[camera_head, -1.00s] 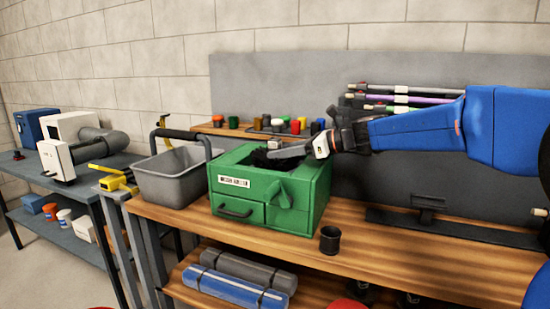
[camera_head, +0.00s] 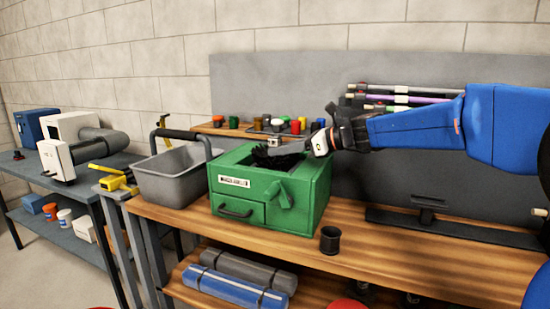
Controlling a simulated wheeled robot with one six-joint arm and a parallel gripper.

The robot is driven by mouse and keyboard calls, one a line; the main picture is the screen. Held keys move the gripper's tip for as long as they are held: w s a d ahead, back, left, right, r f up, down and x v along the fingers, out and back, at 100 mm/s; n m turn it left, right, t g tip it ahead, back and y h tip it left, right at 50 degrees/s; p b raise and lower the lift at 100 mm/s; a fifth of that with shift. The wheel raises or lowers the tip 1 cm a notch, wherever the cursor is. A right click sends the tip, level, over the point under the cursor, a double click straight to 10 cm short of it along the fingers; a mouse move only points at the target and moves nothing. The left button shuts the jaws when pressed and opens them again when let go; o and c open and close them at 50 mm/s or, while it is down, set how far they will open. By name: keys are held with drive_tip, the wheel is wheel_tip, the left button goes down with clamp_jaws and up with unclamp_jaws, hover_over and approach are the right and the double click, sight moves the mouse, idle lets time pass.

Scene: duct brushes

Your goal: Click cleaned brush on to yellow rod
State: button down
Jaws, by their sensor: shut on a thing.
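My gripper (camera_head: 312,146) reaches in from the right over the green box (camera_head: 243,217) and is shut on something. A black bristly mass (camera_head: 272,158), which looks like a brush head, shows at the box's open top by the fingertips. The fingers and the box rim hide part of it, so I cannot tell how it is gripped. Several rods (camera_head: 430,99) with pale ends lie in a rack at the right, partly behind my arm. Purple and green ones show there; I cannot make out a yellow rod among them.
A grey bin (camera_head: 172,184) with a black handle stands left of the green box. A black cup (camera_head: 330,240) stands near the bench's front edge. Small coloured jars (camera_head: 298,126) line a shelf behind. The wooden bench (camera_head: 400,262) is clear at the front right.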

sight(281, 159)
drive_tip(key=shift+r, duration=2.65)
drive_tip(key=shift+s, duration=0.1)
